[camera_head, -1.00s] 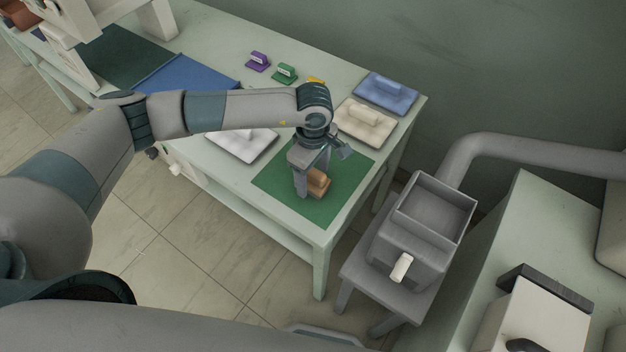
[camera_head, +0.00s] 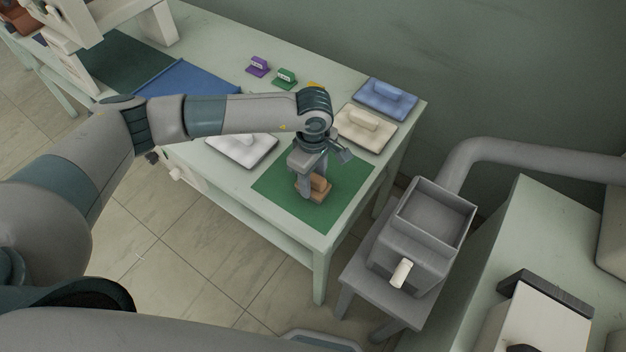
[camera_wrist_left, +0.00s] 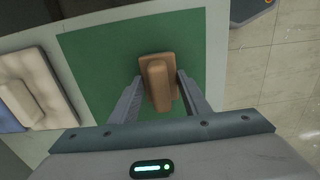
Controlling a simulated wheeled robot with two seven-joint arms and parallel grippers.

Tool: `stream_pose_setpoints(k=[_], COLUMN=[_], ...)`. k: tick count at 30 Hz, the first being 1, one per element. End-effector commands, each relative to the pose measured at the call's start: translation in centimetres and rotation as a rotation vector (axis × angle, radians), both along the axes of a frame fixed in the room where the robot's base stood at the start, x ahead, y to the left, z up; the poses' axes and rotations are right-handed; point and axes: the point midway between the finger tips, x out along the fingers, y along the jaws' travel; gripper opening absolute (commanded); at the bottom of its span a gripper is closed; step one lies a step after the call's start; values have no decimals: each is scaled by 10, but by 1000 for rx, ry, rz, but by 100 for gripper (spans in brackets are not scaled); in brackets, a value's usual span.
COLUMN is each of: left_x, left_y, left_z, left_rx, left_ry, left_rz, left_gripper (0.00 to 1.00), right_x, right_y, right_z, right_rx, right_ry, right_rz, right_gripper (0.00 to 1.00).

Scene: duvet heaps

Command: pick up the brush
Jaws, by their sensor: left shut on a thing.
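The brush (camera_head: 318,186) is a brown block with a raised grip along its top. It sits on the green mat (camera_head: 345,200) at the near right corner of the table. My left gripper (camera_head: 312,184) points down over it and is shut on its raised grip. In the left wrist view the brush (camera_wrist_left: 157,82) lies between the two fingers of the left gripper (camera_wrist_left: 160,84), with the green mat under it. I cannot see a gap between brush and mat. My right gripper is not in view.
Cream (camera_head: 365,128), blue (camera_head: 386,97) and white (camera_head: 243,148) padded blocks lie around the mat. Small purple (camera_head: 258,65) and green (camera_head: 286,77) items stand farther back. A grey open bin (camera_head: 428,225) stands on a stool right of the table.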

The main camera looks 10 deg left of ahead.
Motion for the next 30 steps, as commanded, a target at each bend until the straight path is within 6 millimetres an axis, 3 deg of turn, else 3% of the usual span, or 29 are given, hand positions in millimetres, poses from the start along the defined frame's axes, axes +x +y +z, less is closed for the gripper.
stream_pose_setpoints(k=[9,21,30], left_x=[1,-11,-17], left_y=[0,-76,-110], left_z=[41,82,103], left_rx=[-2,-2,0], left_ry=[-4,-2,-1], left_rz=[-2,-4,-1], left_gripper=[18,18,18], right_x=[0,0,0], right_y=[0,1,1], right_z=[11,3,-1], right_rx=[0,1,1], right_ry=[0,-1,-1], right_rz=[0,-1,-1], right_gripper=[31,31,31])
